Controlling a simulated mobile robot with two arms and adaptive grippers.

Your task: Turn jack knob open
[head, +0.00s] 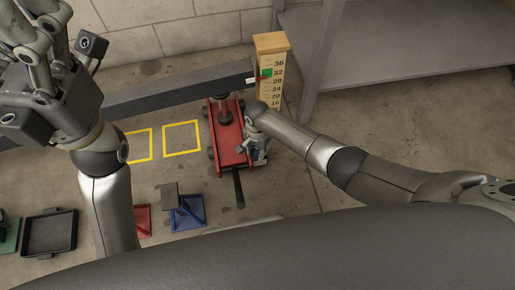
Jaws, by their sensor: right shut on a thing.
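The red floor jack (228,145) lies on the concrete floor at the centre, under a dark horizontal beam (170,98). Its black handle (239,188) points toward me. My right gripper (259,153) reaches down at the jack's right near side and is shut on the jack knob there. The knob itself is hidden by the gripper and wrist. My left gripper (30,45) is raised at the upper left, close to the camera and away from the jack. Its fingertips are partly cut off, so its opening is unclear.
A wooden height gauge (272,70) with a green marker stands behind the jack. A grey table (400,40) is at the upper right. Yellow floor squares (182,138), a blue stand (187,215), a red stand (142,220) and a black tray (49,232) lie left.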

